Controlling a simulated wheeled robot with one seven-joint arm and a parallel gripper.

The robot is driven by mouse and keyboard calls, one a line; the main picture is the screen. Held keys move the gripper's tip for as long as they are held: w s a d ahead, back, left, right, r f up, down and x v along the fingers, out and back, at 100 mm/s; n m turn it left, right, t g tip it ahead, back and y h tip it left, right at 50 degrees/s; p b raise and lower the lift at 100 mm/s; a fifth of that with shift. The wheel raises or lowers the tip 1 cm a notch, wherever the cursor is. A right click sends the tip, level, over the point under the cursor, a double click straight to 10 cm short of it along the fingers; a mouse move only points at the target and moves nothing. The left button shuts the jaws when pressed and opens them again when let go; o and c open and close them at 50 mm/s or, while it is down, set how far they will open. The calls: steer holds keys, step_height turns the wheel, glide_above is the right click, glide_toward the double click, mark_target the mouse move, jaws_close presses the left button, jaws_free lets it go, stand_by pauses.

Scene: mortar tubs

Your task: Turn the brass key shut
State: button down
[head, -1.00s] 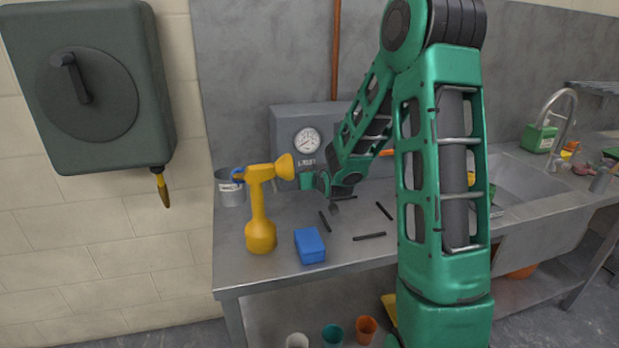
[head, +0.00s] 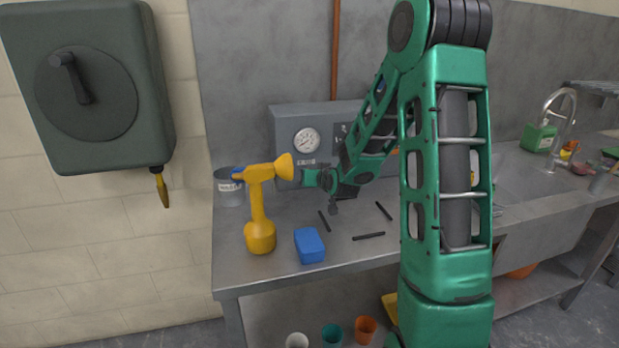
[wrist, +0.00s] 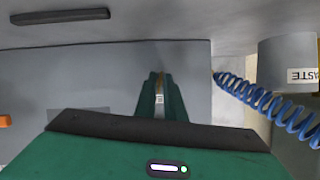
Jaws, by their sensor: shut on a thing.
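In the head view my gripper (head: 308,178) is low at the front of the grey box (head: 285,125), just right of the yellow tool's nozzle. The key cannot be made out there. The box carries a round white gauge (head: 306,140) with a label under it.
A yellow tool (head: 259,220) stands close left of my gripper, before a labelled bucket (head: 229,190). A coiled blue hose (wrist: 262,100) runs near my fingers. A blue block (head: 309,245) and several dark rods lie on the bench. The sink (head: 525,190) is right.

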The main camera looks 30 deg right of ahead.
steer(key=m+y, duration=0.1)
steer(key=m, duration=0.2)
steer(key=shift+d+f+t+y, duration=0.1)
steer(key=shift+d+t+y, duration=0.15)
steer(key=shift+t+y, duration=0.15)
steer(key=m+t+y, duration=0.1)
steer(key=m, duration=0.1)
steer(key=shift+s+d+m+y, duration=0.1)
steer(key=shift+m+y, duration=0.2)
steer(key=shift+m, duration=0.1)
steer(key=m, duration=0.1)
steer(key=m+t, duration=0.1)
steer(key=m, duration=0.1)
steer(key=shift+d+f+t+y, duration=0.1)
steer(key=shift+f+t+y, duration=0.1)
steer(key=shift+t+y, duration=0.15)
steer(key=shift+m+t+y, duration=0.25)
steer(key=shift+m+t, duration=0.2)
steer(key=shift+m, duration=1.15)
steer(key=shift+f, duration=0.1)
steer(key=c, duration=1.9)
jaws_free()
steer(key=shift+c, duration=0.2)
steer(key=shift+o, duration=0.2)
